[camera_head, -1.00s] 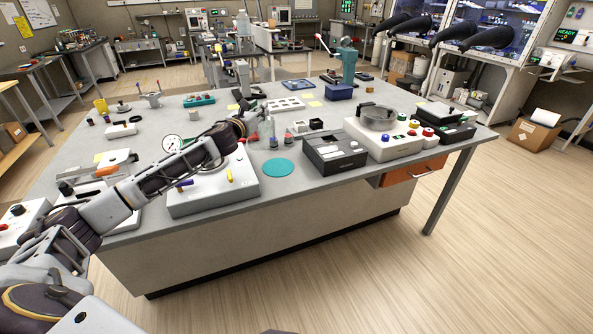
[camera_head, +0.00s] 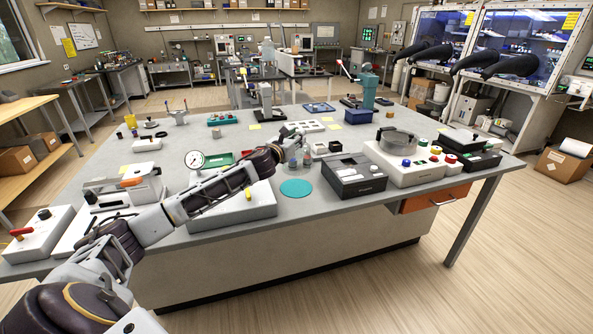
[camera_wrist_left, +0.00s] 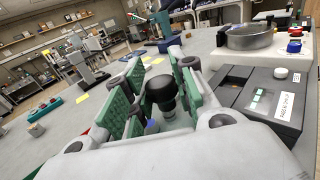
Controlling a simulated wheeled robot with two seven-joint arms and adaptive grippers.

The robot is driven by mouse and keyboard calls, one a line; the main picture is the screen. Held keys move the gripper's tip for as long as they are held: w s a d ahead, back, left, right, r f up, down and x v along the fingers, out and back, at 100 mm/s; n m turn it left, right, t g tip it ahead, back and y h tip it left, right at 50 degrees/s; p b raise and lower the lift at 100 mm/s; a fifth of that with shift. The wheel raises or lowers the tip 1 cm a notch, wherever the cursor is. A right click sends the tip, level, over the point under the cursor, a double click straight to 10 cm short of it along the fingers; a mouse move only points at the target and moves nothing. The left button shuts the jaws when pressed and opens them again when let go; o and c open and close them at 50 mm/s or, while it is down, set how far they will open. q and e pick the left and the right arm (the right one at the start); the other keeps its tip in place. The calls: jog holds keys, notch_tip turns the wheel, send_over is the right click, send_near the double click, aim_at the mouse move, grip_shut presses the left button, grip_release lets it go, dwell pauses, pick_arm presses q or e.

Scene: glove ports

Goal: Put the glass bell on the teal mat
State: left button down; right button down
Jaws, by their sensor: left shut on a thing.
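The teal mat (camera_head: 296,188) is a flat round disc on the grey bench, near its front edge, and looks bare. My left gripper (camera_head: 290,141) is beyond the mat in the head view, over the small bottles. In the left wrist view its green-padded fingers (camera_wrist_left: 160,92) are shut on a dark rounded knob, which I take to be the top of the glass bell (camera_wrist_left: 160,86). The bell's clear body is hard to make out, and in the head view the gripper hides it. My right gripper is not in view.
Small bottles (camera_head: 306,159) stand just behind the mat. A white console (camera_head: 405,170) stands farther right.

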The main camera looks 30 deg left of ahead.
pick_arm(q)
notch_tip(320, 180, down, 4)
jog(key=shift+f+b, duration=0.1)
jog(key=shift+b, duration=0.2)
jog(key=shift+f, duration=0.4)
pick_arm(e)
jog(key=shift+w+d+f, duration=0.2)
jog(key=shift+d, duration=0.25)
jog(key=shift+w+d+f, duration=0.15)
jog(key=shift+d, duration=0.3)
pick_arm(q)
jog(key=shift+f, duration=0.1)
notch_tip(320, 180, down, 4)
jog(key=shift+r+b, duration=0.2)
jog(key=shift+b, duration=0.15)
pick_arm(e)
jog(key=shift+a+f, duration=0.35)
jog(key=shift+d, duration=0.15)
